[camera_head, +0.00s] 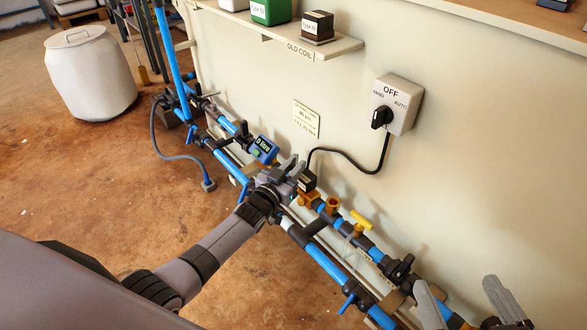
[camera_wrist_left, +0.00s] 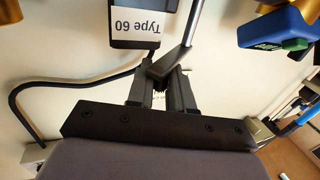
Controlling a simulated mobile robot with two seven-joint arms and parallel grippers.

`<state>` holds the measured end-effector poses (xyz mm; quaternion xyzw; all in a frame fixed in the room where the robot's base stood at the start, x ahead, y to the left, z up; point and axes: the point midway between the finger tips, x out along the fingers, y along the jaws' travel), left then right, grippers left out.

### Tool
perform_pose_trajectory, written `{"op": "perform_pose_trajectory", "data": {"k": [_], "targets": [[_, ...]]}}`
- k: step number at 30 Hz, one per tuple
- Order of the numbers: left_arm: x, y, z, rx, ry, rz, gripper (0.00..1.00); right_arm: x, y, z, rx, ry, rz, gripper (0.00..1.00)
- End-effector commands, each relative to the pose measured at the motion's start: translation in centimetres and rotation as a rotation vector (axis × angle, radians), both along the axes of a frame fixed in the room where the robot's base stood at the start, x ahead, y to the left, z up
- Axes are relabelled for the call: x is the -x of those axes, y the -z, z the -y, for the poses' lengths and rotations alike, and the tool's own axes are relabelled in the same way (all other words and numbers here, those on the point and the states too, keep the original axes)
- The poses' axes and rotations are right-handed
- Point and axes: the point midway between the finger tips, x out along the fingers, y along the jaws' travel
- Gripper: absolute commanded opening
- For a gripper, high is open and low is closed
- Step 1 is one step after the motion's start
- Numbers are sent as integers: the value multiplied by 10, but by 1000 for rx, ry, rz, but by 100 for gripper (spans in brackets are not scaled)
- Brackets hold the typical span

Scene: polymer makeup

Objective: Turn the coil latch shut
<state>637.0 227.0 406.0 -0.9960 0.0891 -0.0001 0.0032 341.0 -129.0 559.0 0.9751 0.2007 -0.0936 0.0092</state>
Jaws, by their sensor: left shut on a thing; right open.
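The coil (camera_head: 307,181) is a small black block with a white label on the blue pipe line by the wall. In the left wrist view the coil (camera_wrist_left: 135,25) shows its "Type 60" label, upper left of my fingers. My left gripper (camera_head: 292,170) is beside the coil. In the left wrist view my left gripper (camera_wrist_left: 165,80) is shut at the lower end of a grey metal bar, which looks like the coil latch (camera_wrist_left: 182,48). The fingers partly hide the held end. My right gripper (camera_head: 456,284) is open and empty at the lower right.
A blue meter (camera_head: 263,149) reading "0 litre" sits left of the coil. A yellow-handled valve (camera_head: 360,219) is to its right. A black cable (camera_head: 350,160) runs to a switch box (camera_head: 397,104) set to OFF. A shelf (camera_head: 335,48) holds labelled coils.

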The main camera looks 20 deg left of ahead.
Motion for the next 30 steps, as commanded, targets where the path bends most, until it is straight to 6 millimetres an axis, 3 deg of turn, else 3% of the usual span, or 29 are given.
{"op": "perform_pose_trajectory", "data": {"k": [14, 15, 16, 25, 30], "targets": [[-1, 0, 1, 0, -1, 1, 0, 0, 2, 0, 1, -1, -3, 100], [-1, 0, 1, 0, -1, 1, 34, 0, 2, 0, 1, -1, -4, 100], [-1, 0, 1, 0, -1, 1, 37, 0, 2, 0, 1, -1, -4, 100], [0, -1, 0, 0, -1, 0, 37, 1, 1, -1, 1, -2, -6, 100], [14, -2, -3, 0, -1, -2, 37, 1, -1, -4, -21, -12, -42, 100]]}}
